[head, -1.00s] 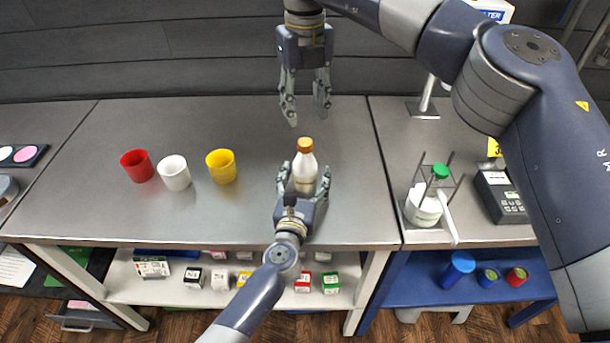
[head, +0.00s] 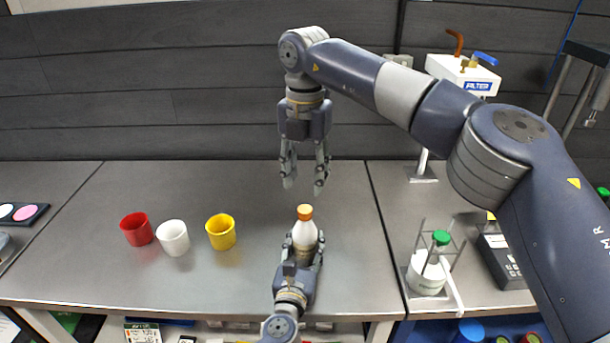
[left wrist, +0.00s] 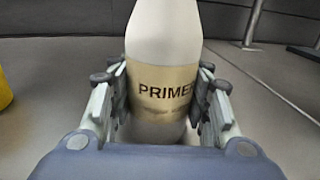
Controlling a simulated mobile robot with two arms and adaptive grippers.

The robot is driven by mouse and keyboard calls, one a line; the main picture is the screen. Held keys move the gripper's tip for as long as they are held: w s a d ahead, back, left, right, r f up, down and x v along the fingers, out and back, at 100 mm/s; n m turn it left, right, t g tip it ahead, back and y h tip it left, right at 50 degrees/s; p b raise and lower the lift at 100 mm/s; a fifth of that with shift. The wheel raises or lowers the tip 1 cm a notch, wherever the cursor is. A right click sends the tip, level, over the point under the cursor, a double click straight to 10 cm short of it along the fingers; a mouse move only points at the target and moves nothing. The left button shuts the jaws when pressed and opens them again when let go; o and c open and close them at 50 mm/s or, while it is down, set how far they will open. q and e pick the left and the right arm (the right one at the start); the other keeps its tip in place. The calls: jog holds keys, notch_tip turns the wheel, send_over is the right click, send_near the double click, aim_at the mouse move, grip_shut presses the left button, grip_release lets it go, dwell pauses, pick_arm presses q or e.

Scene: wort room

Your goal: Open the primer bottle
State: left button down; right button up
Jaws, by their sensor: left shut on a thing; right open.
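The primer bottle (head: 304,236) is white with an orange cap (head: 304,212) and stands upright on the steel table. In the left wrist view the bottle (left wrist: 165,75) shows a tan label reading "PRIMER"; its cap is out of that frame. My left gripper (head: 304,252) is shut on the bottle's body, with a finger on each side; in the left wrist view its fingers (left wrist: 160,105) flank the label. My right gripper (head: 305,184) is open and empty, pointing down above the cap, with a gap between fingertips and cap.
Red (head: 137,229), white (head: 173,238) and yellow (head: 221,232) cups stand left of the bottle. A rack with a green-capped tube (head: 440,238) and a white filter unit (head: 462,75) are at the right. The table between cups and bottle is clear.

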aim_at(306, 208)
jog(key=m, duration=0.6)
jog(key=shift+m, duration=0.4)
jog(key=m, duration=0.6)
jog(key=shift+m, duration=0.3)
jog(key=shift+f, duration=4)
jog(key=shift+c, duration=0.2)
jog(key=c, duration=0.9)
jog(key=shift+w, duration=0.1)
grip_shut()
pick_arm(q)
jog(key=shift+d, duration=0.1)
pick_arm(e)
jog(key=shift+d, duration=0.1)
